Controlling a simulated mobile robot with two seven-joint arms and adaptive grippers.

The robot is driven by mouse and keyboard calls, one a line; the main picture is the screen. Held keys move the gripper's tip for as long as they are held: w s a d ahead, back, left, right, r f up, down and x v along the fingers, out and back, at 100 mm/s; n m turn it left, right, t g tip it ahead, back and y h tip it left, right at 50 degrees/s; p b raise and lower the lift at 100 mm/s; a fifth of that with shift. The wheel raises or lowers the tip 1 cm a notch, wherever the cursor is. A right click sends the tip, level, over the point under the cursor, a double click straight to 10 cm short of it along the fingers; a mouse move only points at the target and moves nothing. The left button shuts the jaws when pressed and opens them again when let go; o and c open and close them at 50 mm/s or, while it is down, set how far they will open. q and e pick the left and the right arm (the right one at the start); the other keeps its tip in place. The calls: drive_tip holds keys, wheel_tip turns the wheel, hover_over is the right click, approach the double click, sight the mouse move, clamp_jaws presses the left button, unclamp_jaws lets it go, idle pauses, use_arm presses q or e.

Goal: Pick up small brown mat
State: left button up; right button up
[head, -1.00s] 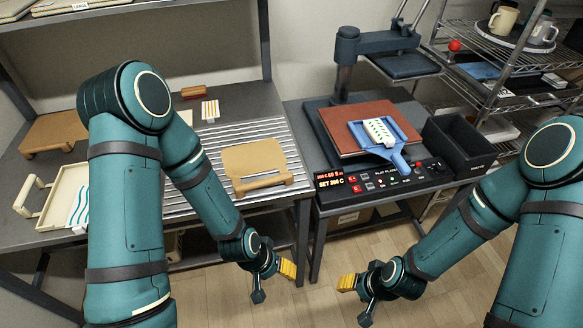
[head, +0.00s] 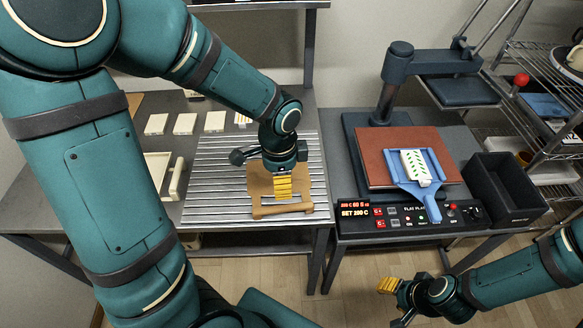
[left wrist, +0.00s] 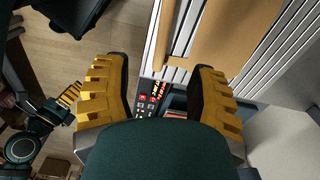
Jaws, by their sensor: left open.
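The small brown mat (head: 259,184) is a tan board with a raised bar at its front edge. It lies on the slatted metal rack (head: 213,180) on the left table. My left gripper (head: 283,188) points down over the mat and hides its middle in the head view. In the left wrist view the two yellow fingers (left wrist: 162,95) are apart with nothing between them, and the mat (left wrist: 225,28) shows beyond them. I cannot tell whether the fingers touch it. My right gripper (head: 388,286) is in front of the press table, over the floor; its jaw opening is unclear.
The press (head: 392,140) stands on the right table with a red-brown plate (head: 372,160), a blue paddle (head: 404,189) and a white green-marked block (head: 416,168) on it. A black bin (head: 502,190) is beside it. White blocks (head: 185,124) and a cream tray (head: 158,165) are at left.

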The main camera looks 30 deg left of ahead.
use_arm(q)
drive_tip(key=b, duration=0.2)
hover_over(283, 207)
wheel_tip(283, 207, down, 8)
drive_tip(key=shift+r, duration=0.15)
drive_tip(key=shift+w+f+b, duration=0.1)
drive_tip(key=shift+f+b, duration=1.05)
drive_tip(key=shift+f, duration=1.85)
use_arm(e)
drive_tip(key=f, duration=0.4)
drive_tip(key=shift+w+f, duration=0.1)
drive_tip(key=shift+w, duration=0.2)
use_arm(q)
clamp_jaws()
